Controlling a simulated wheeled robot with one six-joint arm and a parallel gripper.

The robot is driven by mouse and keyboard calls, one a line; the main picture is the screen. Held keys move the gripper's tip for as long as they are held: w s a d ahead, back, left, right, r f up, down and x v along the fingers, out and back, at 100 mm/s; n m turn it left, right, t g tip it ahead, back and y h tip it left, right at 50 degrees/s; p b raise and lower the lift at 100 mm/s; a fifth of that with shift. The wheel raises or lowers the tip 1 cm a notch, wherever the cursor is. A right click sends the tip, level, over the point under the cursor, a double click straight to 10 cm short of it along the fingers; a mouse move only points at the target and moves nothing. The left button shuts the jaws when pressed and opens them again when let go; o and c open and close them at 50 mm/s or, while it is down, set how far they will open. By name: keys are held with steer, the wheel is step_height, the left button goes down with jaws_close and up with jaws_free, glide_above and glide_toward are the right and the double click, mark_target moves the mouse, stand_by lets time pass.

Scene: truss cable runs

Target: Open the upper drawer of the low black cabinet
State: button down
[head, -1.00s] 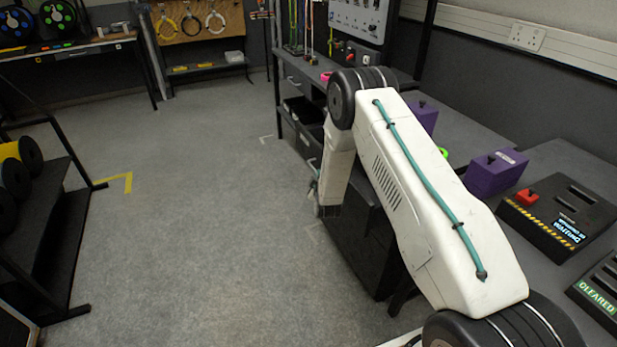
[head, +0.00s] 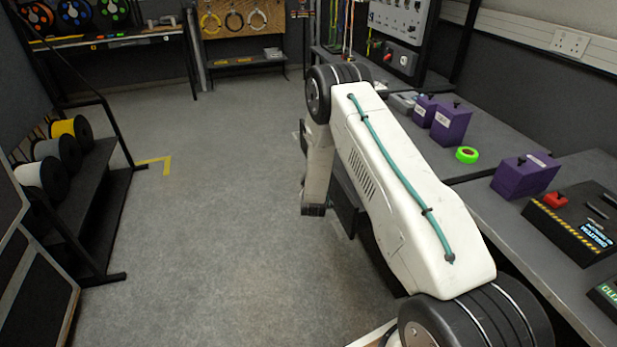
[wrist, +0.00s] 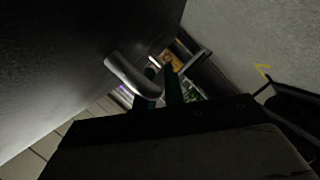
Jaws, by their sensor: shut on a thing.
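The low black cabinet (head: 384,262) stands under the bench, mostly hidden behind my arm in the head view. My gripper (head: 313,209) hangs low at its front. In the wrist view, a large dark face, likely the cabinet's front, fills the upper left. A pale metal bar handle (wrist: 128,76) crosses in front of it. My gripper (wrist: 160,86) is shut on the handle, with dark fingers around it. A dark panel edge (head: 347,207) shows beside my forearm; how far the upper drawer stands out is hidden.
The grey bench (head: 480,205) on the right carries purple boxes (head: 525,175), green tape (head: 467,155) and a black console (head: 580,222). A spool rack (head: 85,215) stands at the left. The floor between is clear.

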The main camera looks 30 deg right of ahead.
steer(key=shift+a+f, duration=0.1)
steer(key=shift+a, duration=0.15)
steer(key=c, duration=1.5)
jaws_free()
steer(key=shift+a, duration=0.1)
steer(key=v, duration=0.7)
steer(key=shift+s+a, duration=0.15)
steer(key=shift+s, duration=0.2)
